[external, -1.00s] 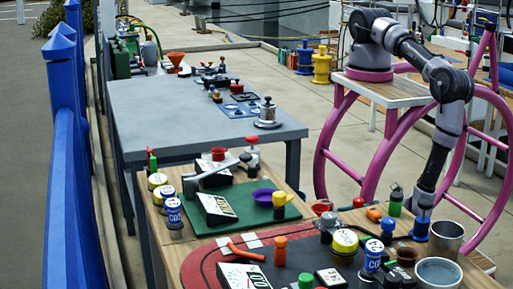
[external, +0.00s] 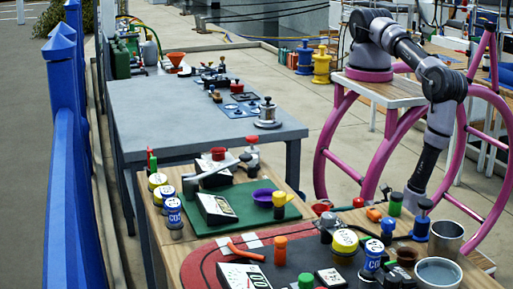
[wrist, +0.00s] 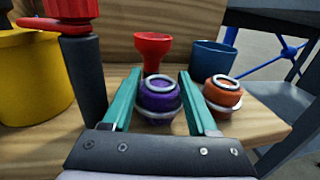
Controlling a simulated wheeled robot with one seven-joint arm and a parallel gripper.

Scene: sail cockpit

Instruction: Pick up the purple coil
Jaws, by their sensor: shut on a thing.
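In the wrist view the purple coil (wrist: 158,96), a round purple bundle with pale metal bands, sits between the teal fingers of my gripper (wrist: 158,88). My gripper is shut on it, one finger along each side. The coil's near underside is partly hidden, and I cannot tell whether it touches the wooden top below. In the external view my forearm reaches down to the right end of the wooden table; the fingertips and the coil are not clear there.
An orange coil (wrist: 222,94) stands close beside the right finger. A red goblet-shaped cup (wrist: 152,52) and a blue cup (wrist: 214,57) stand behind. A yellow container (wrist: 35,75) and a dark post with a red top (wrist: 82,70) crowd the left.

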